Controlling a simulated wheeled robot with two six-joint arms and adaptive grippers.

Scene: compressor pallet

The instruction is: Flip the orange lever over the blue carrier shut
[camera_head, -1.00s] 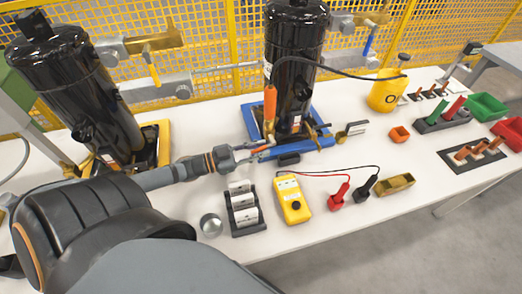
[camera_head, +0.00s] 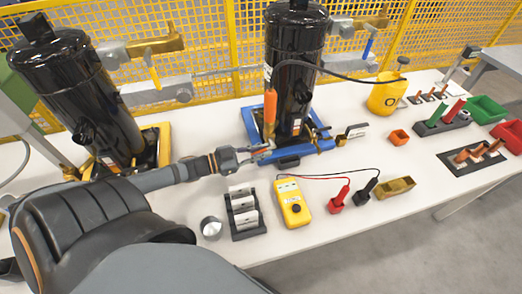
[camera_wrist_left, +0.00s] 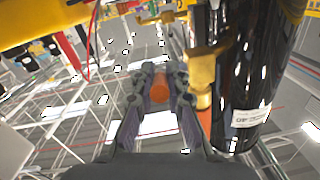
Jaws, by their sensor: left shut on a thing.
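The blue carrier (camera_head: 318,147) lies on the white table under the middle black compressor (camera_head: 293,75). My left gripper (camera_head: 262,149) is low at the carrier's front left side. It is shut on the orange lever, which shows as an orange patch (camera_wrist_left: 160,92) between the two fingers in the left wrist view. The fingers hide most of the lever in the head view, so its exact angle is hard to tell. Another orange upright part (camera_head: 270,108) stands against the left side of the compressor. My right gripper is not in view.
A second black compressor (camera_head: 78,95) stands on a yellow carrier (camera_head: 150,140) at the left. A black rack (camera_head: 245,215), a yellow meter (camera_head: 293,203) with leads and a round metal tin (camera_head: 211,227) sit in front. A yellow mesh fence (camera_head: 215,45) runs behind.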

